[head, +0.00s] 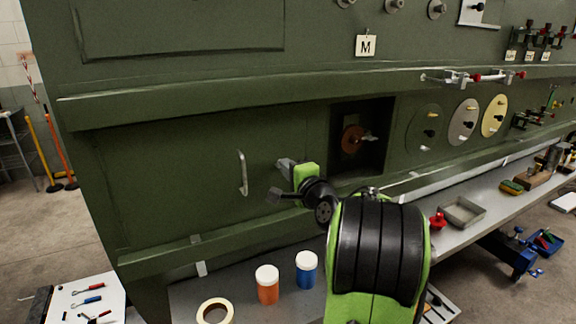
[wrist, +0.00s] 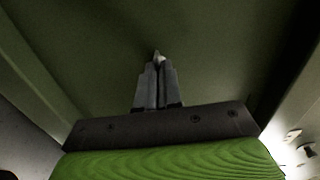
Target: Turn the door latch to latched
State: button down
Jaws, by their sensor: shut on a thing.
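My gripper (head: 282,163) is at the green fuselage door panel, to the right of its pale vertical handle (head: 243,172). In the wrist view, my gripper's (wrist: 158,68) two grey fingers are close together and point at the green panel. A small pale metal tip, which I take to be the door latch (wrist: 157,54), shows just past the fingertips. The fingers are shut on it and hide most of it, so its angle cannot be told. In the head view, the latch is hidden behind my gripper.
A dark square recess (head: 379,112) with a copper-coloured disc (head: 353,139) lies just right of my gripper. Below is a grey bench with an orange jar (head: 267,284), a blue jar (head: 306,270) and a tape roll (head: 215,312). Green ledges (head: 200,104) run above and below the door.

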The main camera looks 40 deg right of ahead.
jog(key=shift+m, duration=0.3)
dwell(0.4)
jog(key=c, duration=1.3)
grip_release()
jog(key=b+v, duration=0.3)
jog(key=v, duration=1.2)
jog(key=shift+s, duration=0.35)
jog(key=shift+a, duration=0.15)
